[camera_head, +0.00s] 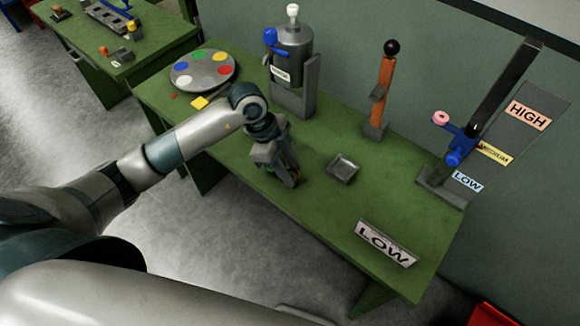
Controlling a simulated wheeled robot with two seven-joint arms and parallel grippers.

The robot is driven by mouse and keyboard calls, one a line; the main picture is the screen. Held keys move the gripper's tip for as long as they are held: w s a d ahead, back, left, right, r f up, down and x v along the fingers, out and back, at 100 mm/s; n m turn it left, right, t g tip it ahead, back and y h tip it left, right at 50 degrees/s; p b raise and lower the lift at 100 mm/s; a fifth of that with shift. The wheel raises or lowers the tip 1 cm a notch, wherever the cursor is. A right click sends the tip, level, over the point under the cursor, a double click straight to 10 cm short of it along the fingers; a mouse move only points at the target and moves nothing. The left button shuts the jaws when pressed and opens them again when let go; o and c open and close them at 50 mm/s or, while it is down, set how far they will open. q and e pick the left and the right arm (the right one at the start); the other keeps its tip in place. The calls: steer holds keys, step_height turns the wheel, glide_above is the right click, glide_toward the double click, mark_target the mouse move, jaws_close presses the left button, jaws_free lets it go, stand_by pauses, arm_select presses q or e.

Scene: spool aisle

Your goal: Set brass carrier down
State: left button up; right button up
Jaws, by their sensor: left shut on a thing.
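My left gripper (283,174) points down over the middle of the green table (315,215). It is shut on the brass carrier, which is mostly hidden by the fingers; only a little yellowish colour shows between them. I cannot tell whether the carrier touches the table top. A small square grey tray (343,169) sits on the table just right of the gripper, apart from it. My right gripper is not in view.
Behind the gripper stand a grey canister machine (292,58) and a round palette with coloured spots (203,70). An orange post (382,92) and a lever stand (487,95) are farther right. A LOW sign (386,244) is near the front edge. Table between tray and sign is clear.

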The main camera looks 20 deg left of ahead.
arm_select(q)
steer(key=shift+f, duration=0.15)
steer(key=o, duration=1.1)
steer(key=shift+o, duration=0.2)
steer(key=b+v, duration=0.2)
steer(key=v, duration=1)
steer(key=shift+b, duration=0.35)
